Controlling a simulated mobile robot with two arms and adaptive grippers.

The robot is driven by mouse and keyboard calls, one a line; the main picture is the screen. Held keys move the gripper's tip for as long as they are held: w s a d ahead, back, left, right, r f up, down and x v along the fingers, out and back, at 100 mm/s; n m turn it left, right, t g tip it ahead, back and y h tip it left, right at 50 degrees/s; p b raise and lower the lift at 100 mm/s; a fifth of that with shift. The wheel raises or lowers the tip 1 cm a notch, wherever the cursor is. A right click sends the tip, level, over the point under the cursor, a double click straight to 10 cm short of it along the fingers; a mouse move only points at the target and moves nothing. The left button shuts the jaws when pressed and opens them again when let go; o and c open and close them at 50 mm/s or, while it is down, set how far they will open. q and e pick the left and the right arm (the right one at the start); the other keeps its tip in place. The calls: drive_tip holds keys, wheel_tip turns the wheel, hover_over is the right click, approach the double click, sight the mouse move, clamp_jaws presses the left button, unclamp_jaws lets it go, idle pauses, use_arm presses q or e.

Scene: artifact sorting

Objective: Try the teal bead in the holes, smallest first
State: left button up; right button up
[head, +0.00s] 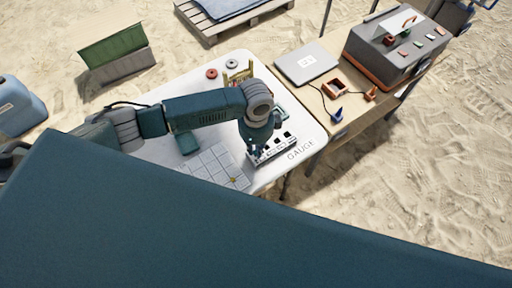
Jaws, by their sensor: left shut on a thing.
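My left gripper (256,149) points down at the left end of the white gauge block (282,147), on the white table beside the printed word GAUGE. The block has a row of dark square openings; its left part is partly covered by the gripper. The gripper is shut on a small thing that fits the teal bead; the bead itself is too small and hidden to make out. I cannot tell whether it touches the block or sits in a hole. My right gripper is not in view.
A pale gridded mat (214,167) lies left of the gauge on the white table (313,118). Red (212,73) and grey (232,64) rings and a yellow rack (238,76) stand behind my arm. A wooden table at right holds a laptop (306,63) and grey case (388,62).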

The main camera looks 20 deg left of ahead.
sight(256, 151)
use_arm(q)
drive_tip(key=shift+p, duration=0.35)
idle(0.5)
drive_tip(key=o, duration=1.2)
drive_tip(key=shift+r+p, duration=3)
drive_tip(key=shift+p, duration=0.05)
